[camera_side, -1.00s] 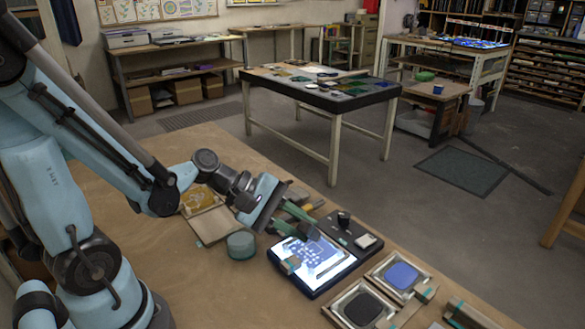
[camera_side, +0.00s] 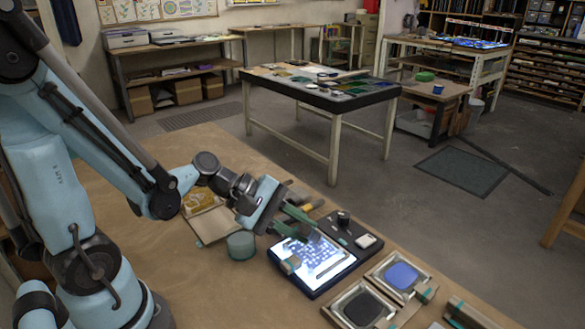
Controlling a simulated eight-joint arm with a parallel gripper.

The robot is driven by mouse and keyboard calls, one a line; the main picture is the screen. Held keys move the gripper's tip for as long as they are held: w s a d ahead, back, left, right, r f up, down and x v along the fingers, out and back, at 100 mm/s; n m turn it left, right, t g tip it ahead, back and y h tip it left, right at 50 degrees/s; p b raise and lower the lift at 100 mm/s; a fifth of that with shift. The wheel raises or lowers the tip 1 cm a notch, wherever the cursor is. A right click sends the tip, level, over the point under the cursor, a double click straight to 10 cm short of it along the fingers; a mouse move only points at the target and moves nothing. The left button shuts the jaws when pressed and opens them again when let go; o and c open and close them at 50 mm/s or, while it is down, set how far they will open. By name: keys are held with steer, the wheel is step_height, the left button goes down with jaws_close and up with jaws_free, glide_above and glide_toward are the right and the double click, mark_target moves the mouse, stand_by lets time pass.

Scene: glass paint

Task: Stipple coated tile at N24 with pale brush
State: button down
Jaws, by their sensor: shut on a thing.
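My gripper (camera_side: 300,220) is over the upper left part of a lit light panel (camera_side: 325,270). Its green fingers are shut on a dark thing that hangs low over the panel; at this size I cannot tell whether it is the pale brush. A blue-patterned tile (camera_side: 318,252) lies on the bright panel, partly hidden by the gripper. I cannot make out the mark N24. Whether the held thing touches the tile is not clear.
A green round pot (camera_side: 241,245) stands left of the panel. Trays with a blue pad (camera_side: 401,275) and a black pad (camera_side: 362,309) lie right. Bare bench spreads in front at left.

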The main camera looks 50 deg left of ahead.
steer(key=shift+r, duration=1.1)
steer(key=shift+r, duration=2)
